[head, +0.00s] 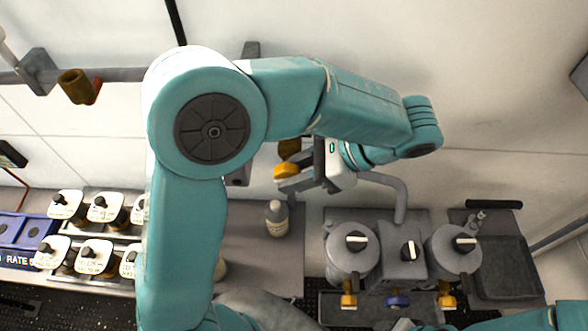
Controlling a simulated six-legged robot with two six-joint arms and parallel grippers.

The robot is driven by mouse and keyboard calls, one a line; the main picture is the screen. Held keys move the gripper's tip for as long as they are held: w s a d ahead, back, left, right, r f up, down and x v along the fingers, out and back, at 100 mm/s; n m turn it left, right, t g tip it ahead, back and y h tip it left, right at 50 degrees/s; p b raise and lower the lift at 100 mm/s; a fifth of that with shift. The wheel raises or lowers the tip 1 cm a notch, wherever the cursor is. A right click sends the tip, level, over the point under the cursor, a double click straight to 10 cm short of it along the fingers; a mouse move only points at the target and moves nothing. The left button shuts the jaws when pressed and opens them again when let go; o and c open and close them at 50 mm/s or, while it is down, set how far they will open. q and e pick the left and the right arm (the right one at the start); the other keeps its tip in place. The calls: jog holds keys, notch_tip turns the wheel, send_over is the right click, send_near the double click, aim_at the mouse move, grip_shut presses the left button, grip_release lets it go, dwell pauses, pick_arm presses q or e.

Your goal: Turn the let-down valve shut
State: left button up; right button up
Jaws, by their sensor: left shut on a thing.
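A yellow handle (286,171) shows by the back wall, left of centre, with a brass-coloured body (289,147) just behind it. It appears to be the let-down valve's handle; no label on it is readable. My left gripper (297,177) reaches it from the right and is shut on the yellow handle. My left arm hides much of the pipe and valve behind it, so I cannot tell how far the handle is turned. My right gripper is out of view; only a piece of teal arm shows at the bottom right.
A brass valve with a red handle (97,90) sits on the wall pipe at left. A small bottle (276,218) stands below my gripper. Grey canisters (350,254) with knobs and a dark tray (508,268) are at right. White-topped containers (66,204) and a blue rack stand at left.

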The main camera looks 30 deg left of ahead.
pick_arm(q)
jog(key=shift+d+f+g+y, duration=0.1)
jog(key=shift+f+g+y, duration=0.1)
jog(key=shift+g+y, duration=0.25)
jog(key=shift+y, duration=0.25)
jog(key=o, duration=1)
jog(key=shift+c, duration=0.2)
jog(key=shift+r, duration=0.15)
